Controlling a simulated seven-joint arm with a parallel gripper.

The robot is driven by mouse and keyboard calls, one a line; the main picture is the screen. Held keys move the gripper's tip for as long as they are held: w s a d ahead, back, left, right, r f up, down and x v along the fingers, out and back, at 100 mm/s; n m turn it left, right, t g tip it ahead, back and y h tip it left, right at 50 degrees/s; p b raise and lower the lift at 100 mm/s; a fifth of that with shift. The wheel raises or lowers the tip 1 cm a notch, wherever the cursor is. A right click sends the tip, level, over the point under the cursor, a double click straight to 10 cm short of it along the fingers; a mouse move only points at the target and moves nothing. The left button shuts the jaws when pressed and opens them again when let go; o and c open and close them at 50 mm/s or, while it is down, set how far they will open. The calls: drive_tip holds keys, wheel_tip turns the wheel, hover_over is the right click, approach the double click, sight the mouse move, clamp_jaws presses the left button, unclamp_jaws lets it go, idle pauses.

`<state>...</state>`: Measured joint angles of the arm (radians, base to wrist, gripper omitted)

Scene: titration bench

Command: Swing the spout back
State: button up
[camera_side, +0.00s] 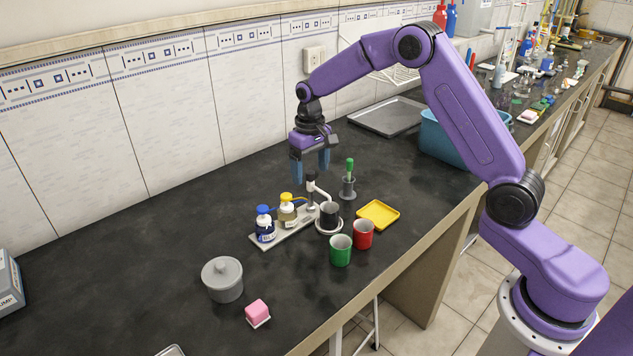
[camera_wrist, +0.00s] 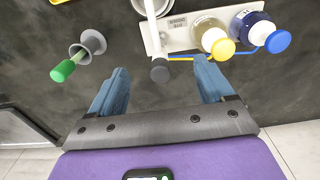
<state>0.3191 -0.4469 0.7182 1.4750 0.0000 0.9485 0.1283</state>
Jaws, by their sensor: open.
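The spout (camera_side: 322,191) is a thin white arm on a short upright post with a dark knob (camera_side: 311,175) on top. It reaches out over a dark cup (camera_side: 330,216) standing on a round white base. In the wrist view the spout (camera_wrist: 153,38) runs from the knob (camera_wrist: 159,70) up to the cup at the top edge. My gripper (camera_side: 310,167) is open and empty, pointing down over the post. In the wrist view the knob shows between the two blue fingers, apart from both. How far it lies below the fingertips I cannot tell.
Blue-capped (camera_side: 265,226) and yellow-capped (camera_side: 287,212) bottles stand on the grey plate (camera_side: 266,243) beside the post. A holder with a green-handled tool (camera_side: 349,172), yellow tray (camera_side: 378,213), red cup (camera_side: 363,234) and green cup (camera_side: 340,251) stand near.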

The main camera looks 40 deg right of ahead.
drive_tip(key=c, duration=1.4)
drive_tip(key=n, duration=0.4)
drive_tip(key=shift+n, duration=0.4)
drive_tip(key=n, duration=0.7)
drive_tip(key=shift+o, duration=0.4)
drive_tip(key=shift+c, duration=0.3)
drive_tip(key=n, duration=0.6)
drive_tip(key=o, duration=1.4)
